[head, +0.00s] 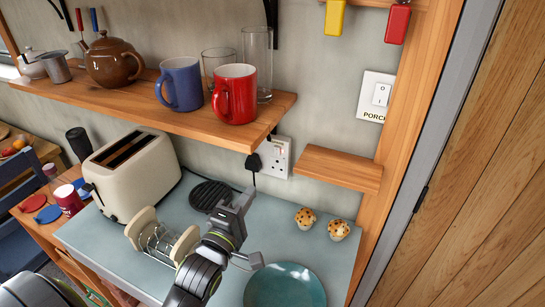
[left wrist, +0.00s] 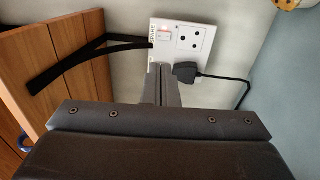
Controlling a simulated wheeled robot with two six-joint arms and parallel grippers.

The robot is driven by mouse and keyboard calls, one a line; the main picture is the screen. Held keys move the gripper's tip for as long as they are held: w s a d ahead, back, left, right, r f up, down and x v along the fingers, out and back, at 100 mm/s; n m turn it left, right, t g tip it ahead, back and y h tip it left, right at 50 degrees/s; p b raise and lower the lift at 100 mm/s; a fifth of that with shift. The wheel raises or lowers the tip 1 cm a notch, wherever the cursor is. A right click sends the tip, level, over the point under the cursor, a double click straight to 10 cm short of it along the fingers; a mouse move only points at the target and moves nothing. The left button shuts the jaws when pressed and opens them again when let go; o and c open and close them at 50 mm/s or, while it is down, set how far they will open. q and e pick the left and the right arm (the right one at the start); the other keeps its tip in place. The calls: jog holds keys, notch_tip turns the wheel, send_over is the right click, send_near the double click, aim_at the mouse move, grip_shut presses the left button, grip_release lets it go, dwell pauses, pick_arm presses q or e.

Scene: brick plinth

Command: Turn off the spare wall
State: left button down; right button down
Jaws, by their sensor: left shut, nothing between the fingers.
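A white wall socket plate (head: 277,157) is on the wall between the shelf and the counter. In the left wrist view the plate (left wrist: 207,30) shows a switch (left wrist: 166,37) with a reddish glow, small lettering that I cannot read surely, and socket holes. A black plug (left wrist: 186,73) with a cord sits at the plate, beside my fingers; it also shows in the head view (head: 253,162). My left gripper (head: 246,196) is shut and empty, pointing at the plate. Its fingertips (left wrist: 161,70) are just short of the switch; I cannot tell whether they touch the plate. My right gripper is out of view.
A shelf (head: 180,118) with mugs, glasses and a teapot overhangs the socket. A small ledge (head: 338,168) and a PORCH switch (head: 378,96) are right.

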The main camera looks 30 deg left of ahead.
pick_arm(q)
jog(key=p, duration=0.4)
send_near(277, 150)
jog(key=w, duration=0.2)
jog(key=w+r, duration=0.1)
jog(key=w, duration=0.2)
jog(key=shift+w, duration=0.2)
jog(key=shift+w+a+p, duration=0.1)
jog(key=shift+w+p, duration=0.25)
jog(key=shift+w, duration=0.35)
